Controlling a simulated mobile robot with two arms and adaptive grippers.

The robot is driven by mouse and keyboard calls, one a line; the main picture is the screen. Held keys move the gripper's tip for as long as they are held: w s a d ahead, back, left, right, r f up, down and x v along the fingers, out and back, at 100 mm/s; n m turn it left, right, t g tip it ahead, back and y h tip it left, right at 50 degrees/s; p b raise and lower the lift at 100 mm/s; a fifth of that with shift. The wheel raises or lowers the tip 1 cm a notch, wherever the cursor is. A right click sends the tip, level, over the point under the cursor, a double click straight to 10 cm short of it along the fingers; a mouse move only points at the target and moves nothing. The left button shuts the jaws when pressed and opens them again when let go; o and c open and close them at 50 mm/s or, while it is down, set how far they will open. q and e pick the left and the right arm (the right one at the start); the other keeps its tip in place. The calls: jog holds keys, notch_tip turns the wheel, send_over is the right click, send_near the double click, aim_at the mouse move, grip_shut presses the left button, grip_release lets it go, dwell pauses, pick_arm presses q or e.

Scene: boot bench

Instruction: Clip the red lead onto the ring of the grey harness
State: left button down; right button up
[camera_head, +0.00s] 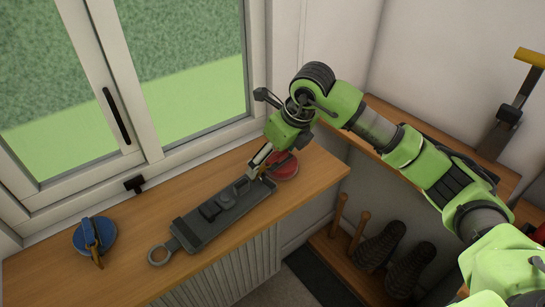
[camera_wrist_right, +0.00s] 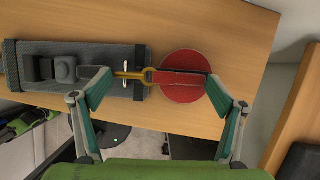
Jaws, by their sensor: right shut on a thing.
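The grey harness (camera_head: 222,216) lies flat on the wooden bench, with a round grey ring (camera_head: 160,254) at its near-left end. My right gripper (camera_head: 268,168) is over its far-right end, shut on the red lead (camera_head: 285,170). In the right wrist view, the lead's round red body (camera_wrist_right: 182,92) and strap lie between my fingertips (camera_wrist_right: 160,76). Its gold clip (camera_wrist_right: 133,74) reaches over the harness end (camera_wrist_right: 75,55), beside a small pale metal piece. I cannot tell whether the clip passes through anything. My left gripper is out of view.
A blue round lead (camera_head: 80,238) with a brass clip sits at the bench's left. The window (camera_head: 180,60) stands behind the bench (camera_head: 120,270). Boots (camera_head: 378,250) stand on a low shelf to the right. The bench's front left is clear.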

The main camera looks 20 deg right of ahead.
jog(key=o, duration=1.4)
